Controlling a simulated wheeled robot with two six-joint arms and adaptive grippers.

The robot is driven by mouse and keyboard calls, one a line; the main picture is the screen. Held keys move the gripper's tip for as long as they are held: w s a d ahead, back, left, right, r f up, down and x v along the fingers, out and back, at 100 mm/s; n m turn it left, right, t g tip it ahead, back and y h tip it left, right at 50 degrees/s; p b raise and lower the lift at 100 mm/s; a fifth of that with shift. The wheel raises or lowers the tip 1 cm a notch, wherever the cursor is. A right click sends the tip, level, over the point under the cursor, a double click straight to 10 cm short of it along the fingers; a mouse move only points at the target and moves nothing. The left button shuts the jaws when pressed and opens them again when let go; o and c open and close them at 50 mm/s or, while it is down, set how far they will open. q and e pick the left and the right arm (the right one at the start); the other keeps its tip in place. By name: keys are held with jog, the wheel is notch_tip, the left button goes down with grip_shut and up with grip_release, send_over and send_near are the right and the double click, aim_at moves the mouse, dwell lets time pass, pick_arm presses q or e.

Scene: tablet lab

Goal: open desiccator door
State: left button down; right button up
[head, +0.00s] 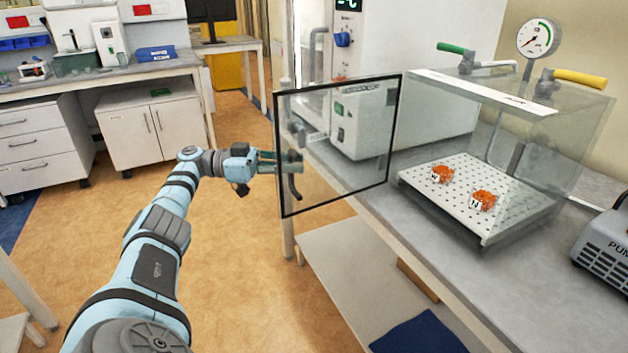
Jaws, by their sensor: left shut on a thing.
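The desiccator (550,150) is a clear box on the bench at the right, with a gauge and green and yellow valve handles on top. Its glass door (350,150), framed in black, stands swung open to the left, out over the bench edge. My left gripper (290,163) is at the door's left side, shut on the dark door handle (294,188); the glass partly covers the fingertips. Inside the desiccator a white perforated shelf (450,212) carries two small orange items (484,200). My right gripper is not in view.
A grey pump (605,245) stands on the bench (540,290) at the right edge. A white machine (410,70) stands behind the door. A lower shelf (345,265) lies under the bench. The floor (230,270) beside my left arm is clear.

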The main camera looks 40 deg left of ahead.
pick_arm(q)
jog(key=shift+w+a, duration=0.15)
jog(key=shift+a, duration=0.15)
jog(key=c, duration=1.7)
grip_release()
jog(key=shift+o, duration=0.2)
